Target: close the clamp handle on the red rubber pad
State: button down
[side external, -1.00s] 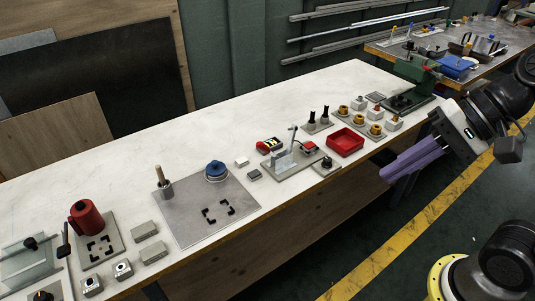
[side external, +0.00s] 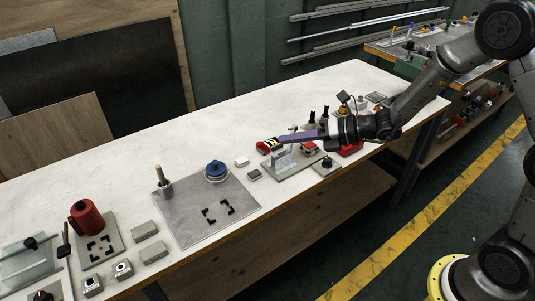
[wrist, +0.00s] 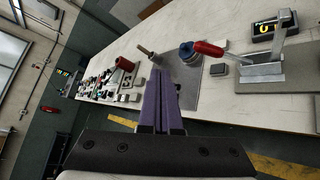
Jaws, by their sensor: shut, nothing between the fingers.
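The clamp (side external: 283,161) stands on a grey base plate near the table's front edge, with a slim upright part. It also shows at the right of the wrist view (wrist: 262,70), with its pale upright bar. In the wrist view the fingertips (wrist: 160,72) are left of the clamp; contact is unclear.
A yellow-marked device (side external: 268,146) lies behind the clamp. A red tray (side external: 350,149) is partly hidden by my arm. A small black knob on a plate (side external: 326,166) is in front. A blue-topped part (side external: 215,168) and a wooden-handled post (side external: 162,182) stand left.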

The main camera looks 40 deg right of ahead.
jog(key=m, duration=0.2)
send_near(269, 152)
jog(key=s+a, duration=0.3)
jog(key=a, duration=0.2)
jog(key=shift+s+g+h, duration=0.2)
jog(key=shift+g+h, duration=0.2)
jog(key=shift+w, duration=0.1)
jog(key=x, duration=0.9)
jog(key=shift+w+a+f, duration=0.2)
jog(key=shift+a, duration=0.05)
jog(key=shift+w+d+r, duration=0.5)
jog(key=shift+d+r, duration=0.1)
jog(key=shift+d, duration=0.1)
jog(key=shift+w+d+r, duration=0.5)
jog(key=shift+d+r, duration=0.05)
jog(key=shift+d, duration=0.15)
jog(key=shift+d, duration=0.1)
jog(key=shift+d+r, duration=0.1)
jog(key=shift+r, duration=0.1)
